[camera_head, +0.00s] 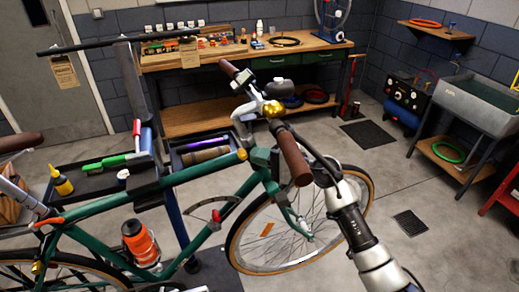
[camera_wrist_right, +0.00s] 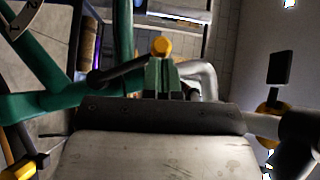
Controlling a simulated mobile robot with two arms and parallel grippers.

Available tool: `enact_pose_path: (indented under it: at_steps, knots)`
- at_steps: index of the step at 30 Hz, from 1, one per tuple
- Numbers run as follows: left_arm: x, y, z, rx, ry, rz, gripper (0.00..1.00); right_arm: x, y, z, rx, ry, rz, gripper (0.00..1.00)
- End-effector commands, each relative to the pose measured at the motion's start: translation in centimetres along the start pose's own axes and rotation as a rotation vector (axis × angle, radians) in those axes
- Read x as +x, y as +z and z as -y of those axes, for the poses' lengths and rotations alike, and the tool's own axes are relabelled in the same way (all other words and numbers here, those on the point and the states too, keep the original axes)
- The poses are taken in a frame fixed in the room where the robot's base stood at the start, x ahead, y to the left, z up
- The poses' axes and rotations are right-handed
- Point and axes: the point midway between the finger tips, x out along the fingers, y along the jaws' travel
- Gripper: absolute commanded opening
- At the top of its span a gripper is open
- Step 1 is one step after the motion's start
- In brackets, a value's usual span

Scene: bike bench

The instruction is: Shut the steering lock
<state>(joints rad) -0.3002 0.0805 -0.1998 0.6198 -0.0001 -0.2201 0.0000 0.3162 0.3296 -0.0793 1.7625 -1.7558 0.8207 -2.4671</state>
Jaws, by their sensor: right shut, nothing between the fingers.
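A green bike (camera_head: 105,203) stands at a repair stand, with its front wheel on the right. A dark lever with a round yellow knob (camera_head: 241,154) is near the front of its frame; I take it for the steering lock. In the right wrist view the knob (camera_wrist_right: 162,46) sits just past my fingertips, with the dark lever (camera_wrist_right: 122,70) running left from it. My right gripper (camera_head: 257,156) is shut and empty beside the knob, partly hidden behind the handlebar grip (camera_head: 295,158). Whether it touches the knob, I cannot tell. My left gripper is out of view.
The handlebar (camera_head: 262,105) and its brown grips are close around my right arm. A tool tray (camera_head: 205,150) is behind the frame. An orange bottle (camera_head: 139,242) is on the bike. A wooden workbench (camera_head: 215,58) stands at the back. The floor at right is mostly open.

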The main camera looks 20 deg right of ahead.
Motion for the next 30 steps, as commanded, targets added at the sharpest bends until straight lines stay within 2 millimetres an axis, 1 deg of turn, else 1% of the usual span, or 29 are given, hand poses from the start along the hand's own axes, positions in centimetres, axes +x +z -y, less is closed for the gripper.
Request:
enact_pose_path:
  at_steps: [11,30]
  knots:
    - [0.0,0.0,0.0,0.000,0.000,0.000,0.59,0.0,0.1,-0.1,-0.001,0.002,0.000,0.00]
    - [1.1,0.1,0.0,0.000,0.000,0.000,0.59,0.3,0.4,-0.2,-0.076,0.075,0.000,0.00]
